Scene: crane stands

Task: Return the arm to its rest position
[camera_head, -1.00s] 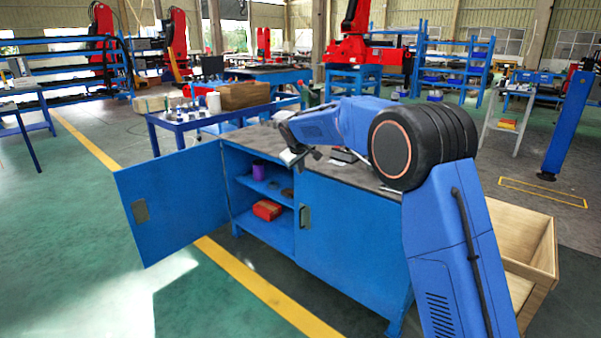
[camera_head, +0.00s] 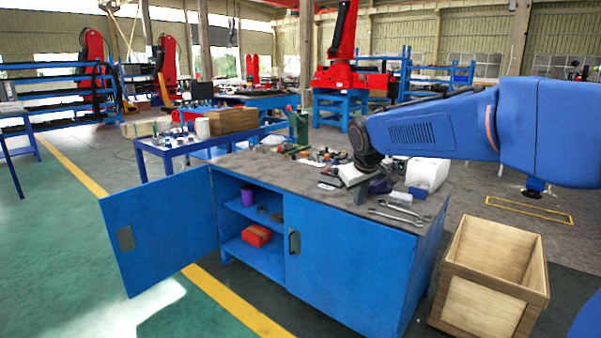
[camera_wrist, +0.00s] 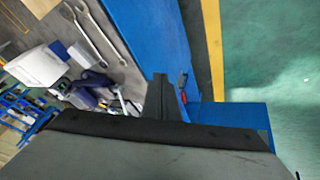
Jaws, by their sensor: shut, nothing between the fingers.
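My arm (camera_head: 430,130) reaches in from the right over the blue cabinet's worktop (camera_head: 270,168). My gripper (camera_head: 362,192) hangs at its end, above or near the worktop's front edge. It is shut with nothing in it. In the wrist view my dark gripper fingers (camera_wrist: 163,92) show at the middle, with the cabinet's blue front beyond. Whether the fingertips touch the worktop cannot be told.
The cabinet's left door (camera_head: 160,235) stands open. Inside are a purple cup (camera_head: 247,197) and a red box (camera_head: 257,235). Wrenches (camera_head: 400,213) and a white container (camera_head: 427,174) lie on the worktop. A wooden crate (camera_head: 492,275) stands at the right.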

